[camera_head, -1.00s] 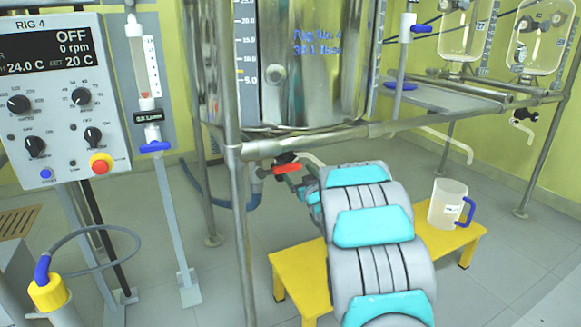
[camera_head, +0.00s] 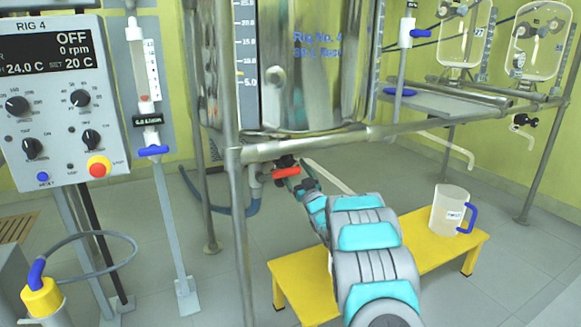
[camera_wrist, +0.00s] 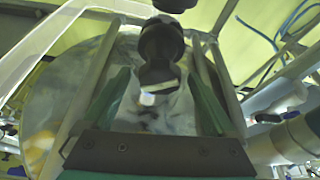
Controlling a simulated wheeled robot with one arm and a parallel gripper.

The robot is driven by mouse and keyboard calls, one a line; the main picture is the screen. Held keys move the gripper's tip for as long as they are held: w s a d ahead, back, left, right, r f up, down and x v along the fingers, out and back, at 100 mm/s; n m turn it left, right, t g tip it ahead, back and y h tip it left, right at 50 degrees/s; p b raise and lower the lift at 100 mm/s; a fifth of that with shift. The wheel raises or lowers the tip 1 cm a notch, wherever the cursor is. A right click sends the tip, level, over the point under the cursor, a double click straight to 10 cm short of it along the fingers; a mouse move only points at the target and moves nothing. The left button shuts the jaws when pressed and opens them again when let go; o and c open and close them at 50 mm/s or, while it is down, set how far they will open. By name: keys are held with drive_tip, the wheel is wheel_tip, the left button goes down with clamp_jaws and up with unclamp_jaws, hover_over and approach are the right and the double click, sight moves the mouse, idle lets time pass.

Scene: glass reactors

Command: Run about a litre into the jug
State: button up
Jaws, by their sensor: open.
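The clear jug (camera_head: 449,211) with a blue handle and a white label stands upright on a yellow step stool (camera_head: 440,250). It looks empty. The steel reactor vessel (camera_head: 310,80), marked Rig No. 4, hangs in its frame above. Under it is an outlet valve with a red lever handle (camera_head: 286,172). My gripper (camera_head: 300,182) is at the valve, just right of and below the red handle, partly hidden by my arm. In the wrist view its green fingers (camera_wrist: 160,75) are apart, with a dark fitting (camera_wrist: 160,45) showing between them. Contact cannot be told.
A control panel (camera_head: 62,100) reading OFF stands at left, beside a flow meter (camera_head: 150,90) with a blue lever (camera_head: 153,151). A frame post (camera_head: 236,200) and a rail (camera_head: 300,147) border the valve. A pale tube (camera_head: 330,175) runs behind my arm. Floor is clear right of the stool.

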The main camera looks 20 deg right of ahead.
drive_tip(key=shift+x, duration=1.05)
drive_tip(key=shift+c, duration=0.4)
drive_tip(key=shift+f, duration=0.1)
drive_tip(key=c, duration=1.3)
drive_tip(key=shift+m, duration=0.4)
drive_tip(key=m+h+p, duration=0.2)
drive_tip(key=m, duration=0.1)
drive_tip(key=shift+d+m+h+p, duration=0.1)
drive_tip(key=shift+m+h+p, duration=1.05)
drive_tip(key=shift+m, duration=1.35)
drive_tip(key=shift+g+h, duration=0.3)
drive_tip(key=shift+h, duration=0.05)
